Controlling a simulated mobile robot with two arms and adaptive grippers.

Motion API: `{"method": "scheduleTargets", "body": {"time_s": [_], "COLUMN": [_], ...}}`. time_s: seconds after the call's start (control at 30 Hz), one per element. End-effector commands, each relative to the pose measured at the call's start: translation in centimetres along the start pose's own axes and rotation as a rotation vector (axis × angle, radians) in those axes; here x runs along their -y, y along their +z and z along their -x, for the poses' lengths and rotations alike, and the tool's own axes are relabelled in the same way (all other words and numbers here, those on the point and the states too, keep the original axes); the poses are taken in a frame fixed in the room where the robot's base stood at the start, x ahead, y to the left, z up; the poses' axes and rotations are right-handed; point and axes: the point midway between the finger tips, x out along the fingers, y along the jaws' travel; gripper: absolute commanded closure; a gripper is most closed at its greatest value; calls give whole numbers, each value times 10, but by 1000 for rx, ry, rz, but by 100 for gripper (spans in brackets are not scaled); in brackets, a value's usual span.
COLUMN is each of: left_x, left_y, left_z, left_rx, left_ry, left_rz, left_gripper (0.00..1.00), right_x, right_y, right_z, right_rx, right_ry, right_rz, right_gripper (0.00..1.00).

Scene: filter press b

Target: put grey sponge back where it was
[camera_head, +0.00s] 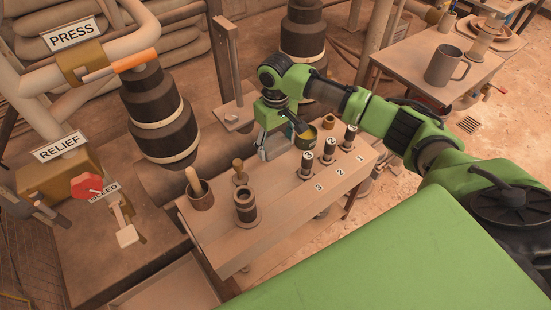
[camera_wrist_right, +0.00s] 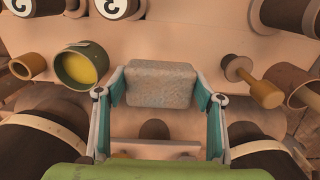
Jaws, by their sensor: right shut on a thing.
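The grey sponge (camera_wrist_right: 160,84) is a rough rounded block, seen in the right wrist view between the two fingers of my right gripper (camera_wrist_right: 160,92). The fingers are shut on its two sides. Bare bench surface shows around it; I cannot tell whether the sponge touches the bench. In the head view my right gripper (camera_head: 263,152) points down at the back edge of the wooden bench (camera_head: 280,208), left of a green cup with yellow contents (camera_head: 304,138). The sponge is not clear there. My left gripper is not in view.
Numbered bottles (camera_head: 306,165) stand on the bench to the right. Dark press cylinders (camera_head: 160,115) rise behind. The bench between jar and bottles is clear.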

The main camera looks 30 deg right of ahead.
Motion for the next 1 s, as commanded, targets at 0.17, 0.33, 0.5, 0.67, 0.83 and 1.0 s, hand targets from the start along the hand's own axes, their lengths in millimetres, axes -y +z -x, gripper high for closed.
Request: {"method": "scheduleTargets", "body": {"time_s": [0.17,0.33,0.5,0.67,0.83,1.0], "left_x": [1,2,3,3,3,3], "left_y": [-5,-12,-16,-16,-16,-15], "left_z": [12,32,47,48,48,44], "left_rx": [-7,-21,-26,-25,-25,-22], "left_ry": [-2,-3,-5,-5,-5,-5], "left_rz": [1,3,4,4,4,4], "left_gripper": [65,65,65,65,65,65], "right_x": [0,0,0,0,0,0], "right_y": [0,0,0,0,0,0], "right_z": [-16,-40,-52,-52,-53,-54], "right_rx": [0,0,-1,-2,-1,-2], "right_ry": [1,1,2,1,1,1], "right_rz": [-1,-1,-1,0,0,0], "right_gripper": [58,58,58,58,58,22]}}
